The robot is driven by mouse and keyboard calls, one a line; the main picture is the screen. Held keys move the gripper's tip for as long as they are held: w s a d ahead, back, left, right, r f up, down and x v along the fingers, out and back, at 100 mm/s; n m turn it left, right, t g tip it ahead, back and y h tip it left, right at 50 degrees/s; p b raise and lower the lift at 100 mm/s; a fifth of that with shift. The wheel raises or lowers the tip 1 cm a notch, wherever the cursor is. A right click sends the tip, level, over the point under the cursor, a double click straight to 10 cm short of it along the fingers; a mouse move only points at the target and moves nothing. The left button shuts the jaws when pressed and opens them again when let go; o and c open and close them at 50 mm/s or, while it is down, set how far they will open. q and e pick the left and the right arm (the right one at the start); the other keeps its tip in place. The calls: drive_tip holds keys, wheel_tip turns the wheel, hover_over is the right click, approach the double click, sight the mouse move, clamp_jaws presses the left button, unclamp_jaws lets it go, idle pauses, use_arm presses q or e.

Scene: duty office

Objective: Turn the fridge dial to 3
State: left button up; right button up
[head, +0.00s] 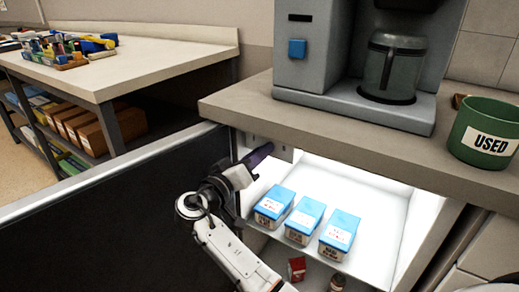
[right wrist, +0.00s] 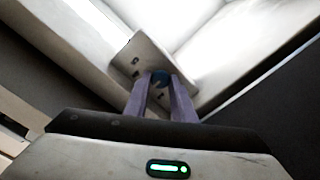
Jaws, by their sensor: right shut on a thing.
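The open fridge (head: 385,202) under the counter is lit white inside. My right gripper (head: 264,152) reaches into its upper left corner. In the right wrist view, the purple fingers of my right gripper (right wrist: 162,88) are shut on a small dark blue dial (right wrist: 160,76). The dial sits on a pale control plate (right wrist: 143,54) with small dark marks. The plate also shows at the fingertips in the head view (head: 283,152). The dial's pointer and its numbers are too small or covered to read. My left gripper is not in view.
The dark fridge door (head: 110,215) stands open at the left. Three blue-topped cartons (head: 306,214) stand on the shelf close to my right gripper. A small red carton (head: 297,268) is lower down. A coffee machine (head: 330,60) and green "USED" pot (head: 487,135) stand on the counter.

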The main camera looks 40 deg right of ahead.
drive_tip(key=shift+n, duration=0.4)
drive_tip(key=o, duration=1)
drive_tip(key=v, duration=1)
drive_tip(key=shift+a+p, duration=0.2)
drive_tip(key=shift+p, duration=0.15)
